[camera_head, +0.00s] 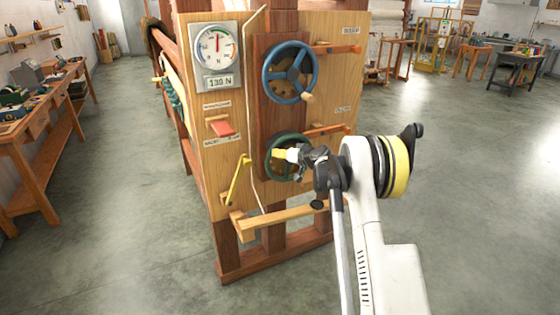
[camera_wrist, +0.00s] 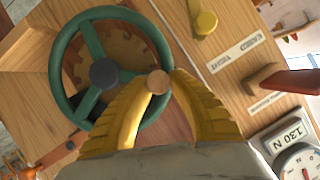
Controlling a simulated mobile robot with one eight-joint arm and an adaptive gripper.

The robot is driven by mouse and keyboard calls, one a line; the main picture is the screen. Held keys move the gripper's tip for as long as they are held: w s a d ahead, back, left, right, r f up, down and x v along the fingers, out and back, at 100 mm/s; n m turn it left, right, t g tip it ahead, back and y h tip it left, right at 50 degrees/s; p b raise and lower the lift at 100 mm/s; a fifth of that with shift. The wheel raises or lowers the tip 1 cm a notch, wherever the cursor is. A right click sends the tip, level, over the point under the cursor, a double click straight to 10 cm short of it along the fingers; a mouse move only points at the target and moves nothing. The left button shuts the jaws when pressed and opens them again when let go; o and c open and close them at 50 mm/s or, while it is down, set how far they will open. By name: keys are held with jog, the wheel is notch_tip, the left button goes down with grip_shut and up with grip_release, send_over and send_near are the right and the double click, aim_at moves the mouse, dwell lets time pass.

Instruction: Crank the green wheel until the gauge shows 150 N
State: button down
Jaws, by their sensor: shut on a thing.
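The green wheel (camera_head: 276,165) is mounted low on the wooden machine's front post, below the blue wheel (camera_head: 291,72). In the wrist view the green wheel (camera_wrist: 62,72) fills the upper left, with a dark hub and a round wooden crank knob (camera_wrist: 158,82) at its rim. My gripper (camera_head: 292,154) is at the wheel's right side. Its yellow fingers (camera_wrist: 164,88) are closed on the knob from both sides. The gauge (camera_head: 217,45) is at the machine's upper left, and its display (camera_head: 219,82) reads 130 N; the wrist view's display (camera_wrist: 290,138) agrees.
A red lever (camera_head: 222,128) and a yellow lever (camera_head: 238,180) stick out left of the wheel. Orange-tipped wooden pegs (camera_head: 328,131) project above and right. A wooden ledge (camera_head: 280,219) crosses below. A workbench (camera_head: 40,135) stands at far left; the floor around is open.

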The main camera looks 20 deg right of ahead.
jog(key=shift+w+d+r+m+t+y, duration=0.1)
jog(key=shift+d+r+m+t+y, duration=0.05)
jog(key=shift+d+r+m+y, duration=0.4)
jog(key=shift+d+r+m+t+y, duration=0.1)
jog(key=shift+d+r+m+y, duration=0.2)
jog(key=shift+d+m, duration=0.4)
jog(key=shift+w+d+r+m+t+y, duration=0.15)
jog(key=shift+d+r+m+y, duration=0.25)
jog(key=shift+d+m, duration=0.2)
jog(key=shift+s, duration=0.1)
jog(key=c, duration=1.2)
grip_release()
jog(key=v, duration=1.2)
jog(key=shift+r, duration=0.1)
